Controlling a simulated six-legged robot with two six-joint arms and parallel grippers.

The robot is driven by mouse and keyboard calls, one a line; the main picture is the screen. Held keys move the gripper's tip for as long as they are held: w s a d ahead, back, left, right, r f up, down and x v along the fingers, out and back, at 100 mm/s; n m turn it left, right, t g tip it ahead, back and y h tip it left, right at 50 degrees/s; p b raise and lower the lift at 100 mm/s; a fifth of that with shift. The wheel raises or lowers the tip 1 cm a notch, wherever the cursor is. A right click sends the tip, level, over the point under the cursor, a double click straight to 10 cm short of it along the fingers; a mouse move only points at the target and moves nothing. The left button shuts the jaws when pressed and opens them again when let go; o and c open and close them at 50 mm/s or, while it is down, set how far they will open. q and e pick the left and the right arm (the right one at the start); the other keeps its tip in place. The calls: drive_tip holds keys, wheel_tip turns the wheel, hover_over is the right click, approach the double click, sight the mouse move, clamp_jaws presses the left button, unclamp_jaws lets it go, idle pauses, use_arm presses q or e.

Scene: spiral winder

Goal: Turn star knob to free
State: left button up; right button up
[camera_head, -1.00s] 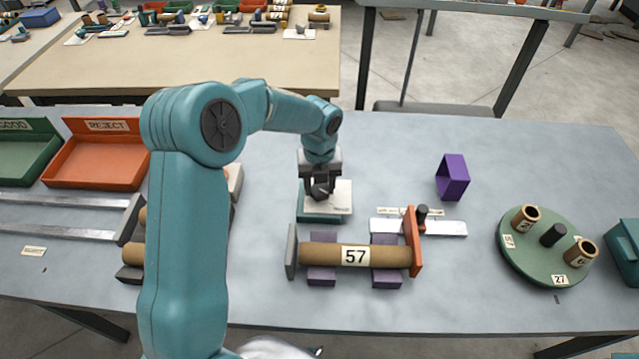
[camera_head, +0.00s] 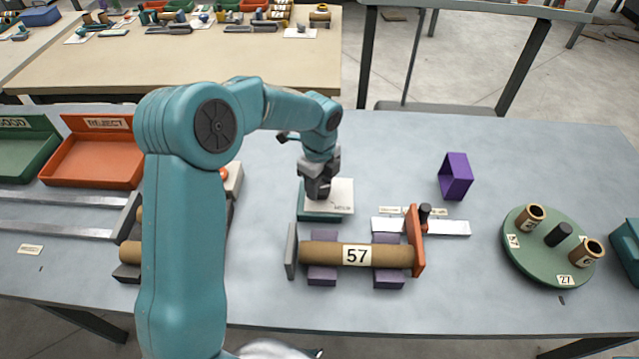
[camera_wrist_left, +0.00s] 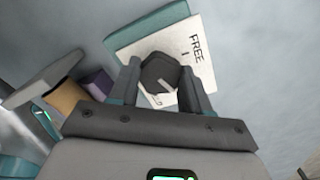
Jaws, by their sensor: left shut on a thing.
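The dark star knob (camera_wrist_left: 160,73) sits between the two fingers of my left gripper (camera_wrist_left: 162,85) in the left wrist view, with a pale mark on its face. My left gripper (camera_head: 318,192) is shut on it, above a teal box. The box's white plate (camera_wrist_left: 199,44) carries the word FREE and a short line mark; it also shows in the head view (camera_head: 342,192). In the head view the knob is hidden by the gripper. My right gripper is not in view.
A cardboard tube (camera_head: 318,253) marked 57 lies on purple supports, between a grey plate (camera_head: 291,250) and an orange plate (camera_head: 414,240), just in front of the box. A purple frame (camera_head: 456,176) and a green turntable (camera_head: 530,263) stand right. An orange REJECT tray (camera_head: 92,172) is left.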

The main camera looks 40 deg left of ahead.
sight(319, 188)
use_arm(q)
drive_tip(key=n, duration=0.3)
drive_tip(key=shift+n+b, duration=0.4)
drive_tip(key=n, duration=0.3)
drive_tip(key=shift+b, duration=0.4)
drive_tip(key=n, duration=0.4)
drive_tip(key=shift+s+r+b, duration=0.1)
drive_tip(key=shift+b, duration=0.3)
drive_tip(key=shift+n+b, duration=0.3)
drive_tip(key=shift+n, duration=1.5)
drive_tip(key=o, duration=1.1)
drive_tip(key=shift+s+d, duration=0.1)
drive_tip(key=shift+c, duration=0.2)
wheel_tip(319, 188, up, 16)
drive_tip(key=p, duration=0.1)
drive_tip(key=shift+r, duration=0.2)
